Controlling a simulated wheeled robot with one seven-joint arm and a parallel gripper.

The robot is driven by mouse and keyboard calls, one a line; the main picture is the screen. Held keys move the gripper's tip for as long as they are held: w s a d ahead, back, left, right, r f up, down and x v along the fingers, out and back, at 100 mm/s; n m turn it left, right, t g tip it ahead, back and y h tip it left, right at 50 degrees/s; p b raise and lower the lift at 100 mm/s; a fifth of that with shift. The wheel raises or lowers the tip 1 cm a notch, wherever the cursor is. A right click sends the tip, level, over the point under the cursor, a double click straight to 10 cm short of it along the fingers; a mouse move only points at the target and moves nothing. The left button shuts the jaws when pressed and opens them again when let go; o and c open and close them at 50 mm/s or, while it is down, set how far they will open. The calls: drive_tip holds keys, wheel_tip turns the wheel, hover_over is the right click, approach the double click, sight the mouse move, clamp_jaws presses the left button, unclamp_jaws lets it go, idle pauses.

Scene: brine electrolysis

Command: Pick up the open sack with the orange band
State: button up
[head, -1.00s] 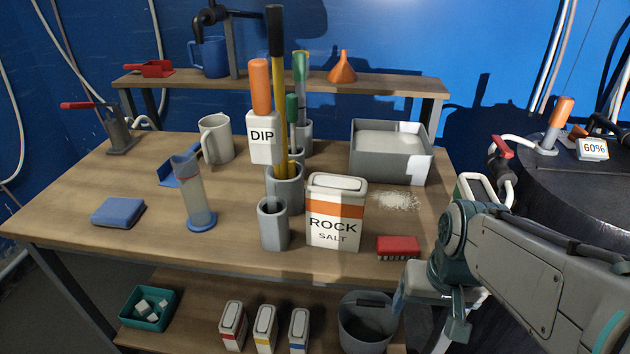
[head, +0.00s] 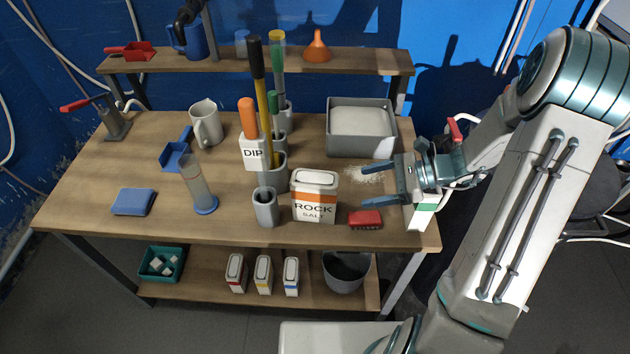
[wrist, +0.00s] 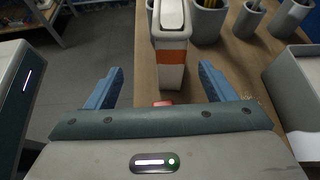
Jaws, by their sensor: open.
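The white sack with the orange band (head: 315,197), lettered ROCK SALT, stands upright near the front right of the table. In the wrist view the sack (wrist: 171,58) is straight ahead, between the lines of the two fingers and beyond their tips. My gripper (head: 367,184) is open and empty to the right of the sack, fingers pointing left towards it, with a gap between. Its two blue fingers also show in the wrist view (wrist: 161,70). A red brush (head: 365,219) lies just right of the sack, and the wrist view shows only a little of it.
Grey cup holders (head: 266,207) with tall handles stand left of the sack. A grey tray (head: 361,147) is behind, with spilled white grains (head: 366,174) before it. A green-banded sack (head: 421,217) is partly hidden under my gripper. Colour-banded sacks (head: 263,274) stand on the lower shelf.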

sight(320, 187)
drive_tip(key=shift+m+t+y, duration=0.3)
drive_tip(key=shift+m, duration=0.3)
drive_tip(key=shift+w+p+x, duration=0.25)
drive_tip(key=shift+p+x, duration=0.4)
drive_tip(key=shift+x, duration=1.55)
drive_tip(key=shift+w+p+x, duration=0.2)
drive_tip(key=shift+p+x, duration=0.45)
drive_tip(key=shift+x, duration=1.6)
drive_tip(key=shift+w+p+x, duration=0.25)
drive_tip(key=shift+p+x, duration=0.4)
drive_tip(key=shift+x, duration=1.55)
drive_tip(key=shift+r, duration=0.25)
clamp_jaws()
